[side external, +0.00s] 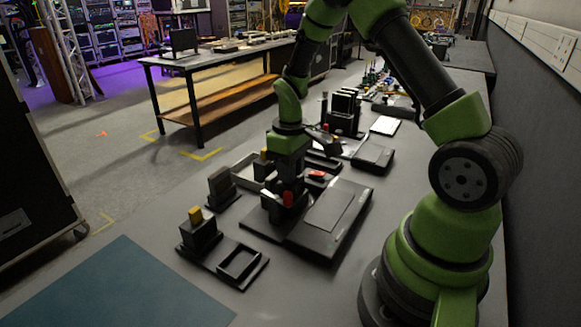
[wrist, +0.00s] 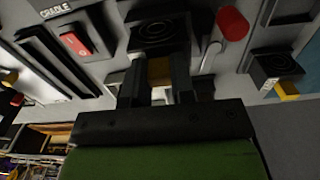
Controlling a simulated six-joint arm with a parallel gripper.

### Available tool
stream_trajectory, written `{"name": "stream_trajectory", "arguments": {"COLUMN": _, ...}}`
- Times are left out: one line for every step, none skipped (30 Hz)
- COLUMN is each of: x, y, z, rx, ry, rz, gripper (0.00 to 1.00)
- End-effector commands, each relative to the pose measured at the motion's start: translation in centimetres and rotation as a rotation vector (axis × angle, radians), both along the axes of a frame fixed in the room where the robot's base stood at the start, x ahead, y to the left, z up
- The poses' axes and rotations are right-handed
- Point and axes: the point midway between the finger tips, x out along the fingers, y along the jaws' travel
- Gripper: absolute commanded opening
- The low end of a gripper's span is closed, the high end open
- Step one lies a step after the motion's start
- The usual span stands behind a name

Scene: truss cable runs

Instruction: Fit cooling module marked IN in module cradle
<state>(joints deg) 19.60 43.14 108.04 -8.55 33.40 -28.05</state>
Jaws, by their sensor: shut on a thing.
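My gripper (wrist: 158,74) is shut on the tan-yellow grip of a black cooling module (wrist: 160,32) with a round fan pattern on its face. In the side view my gripper (side external: 287,172) points down over a dark unit beside a flat dark panel (side external: 330,215); the held module is hard to separate from it there. I cannot read an IN mark. A CRADLE label (wrist: 55,9) shows at the top left of the wrist view, but the cradle's opening is not clear. I cannot tell whether the module touches anything below.
A red cylinder (wrist: 232,23) stands close right of the held module. Another fan module (wrist: 275,63) has a yellow grip. In the side view a yellow-topped block (side external: 199,232) stands beside an empty square frame (side external: 240,263). A dark upright block (side external: 221,187) stands left of my gripper.

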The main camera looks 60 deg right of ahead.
Motion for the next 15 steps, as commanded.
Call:
{"name": "stream_trajectory", "arguments": {"x": 0.01, "y": 0.00, "z": 0.02, "rx": 0.000, "ry": 0.000, "rz": 0.000, "gripper": 0.00}}
{"name": "stream_trajectory", "arguments": {"x": 0.01, "y": -0.01, "z": 0.02, "rx": 0.000, "ry": -0.001, "rz": 0.000, "gripper": 0.00}}
{"name": "stream_trajectory", "arguments": {"x": 0.01, "y": -0.01, "z": 0.02, "rx": 0.000, "ry": -0.001, "rz": 0.000, "gripper": 0.00}}
{"name": "stream_trajectory", "arguments": {"x": 0.01, "y": -0.01, "z": 0.02, "rx": 0.000, "ry": -0.001, "rz": 0.000, "gripper": 0.00}}
{"name": "stream_trajectory", "arguments": {"x": 0.01, "y": -0.01, "z": 0.02, "rx": 0.000, "ry": -0.001, "rz": 0.000, "gripper": 0.00}}
{"name": "stream_trajectory", "arguments": {"x": 0.01, "y": -0.01, "z": 0.00, "rx": 0.000, "ry": -0.001, "rz": 0.000, "gripper": 0.00}}
{"name": "stream_trajectory", "arguments": {"x": 0.01, "y": -0.01, "z": -0.03, "rx": 0.000, "ry": 0.000, "rz": 0.000, "gripper": 0.00}}
{"name": "stream_trajectory", "arguments": {"x": 0.01, "y": 0.00, "z": -0.08, "rx": 0.000, "ry": 0.000, "rz": 0.000, "gripper": 0.00}}
{"name": "stream_trajectory", "arguments": {"x": 0.01, "y": 0.00, "z": -0.16, "rx": 0.000, "ry": 0.000, "rz": 0.000, "gripper": 0.00}}
{"name": "stream_trajectory", "arguments": {"x": 0.01, "y": 0.00, "z": -0.23, "rx": 0.000, "ry": 0.000, "rz": 0.000, "gripper": 0.00}}
{"name": "stream_trajectory", "arguments": {"x": 0.01, "y": 0.00, "z": -0.32, "rx": 0.000, "ry": 0.000, "rz": 0.000, "gripper": 0.00}}
{"name": "stream_trajectory", "arguments": {"x": 0.02, "y": -0.01, "z": -0.45, "rx": 0.000, "ry": 0.000, "rz": 0.000, "gripper": 0.00}}
{"name": "stream_trajectory", "arguments": {"x": 0.02, "y": -0.01, "z": -0.55, "rx": 0.000, "ry": 0.000, "rz": 0.000, "gripper": 0.00}}
{"name": "stream_trajectory", "arguments": {"x": 0.02, "y": -0.01, "z": -0.67, "rx": 0.000, "ry": 0.000, "rz": 0.001, "gripper": 0.00}}
{"name": "stream_trajectory", "arguments": {"x": 0.02, "y": -0.01, "z": -0.83, "rx": 0.000, "ry": 0.000, "rz": 0.000, "gripper": 0.00}}
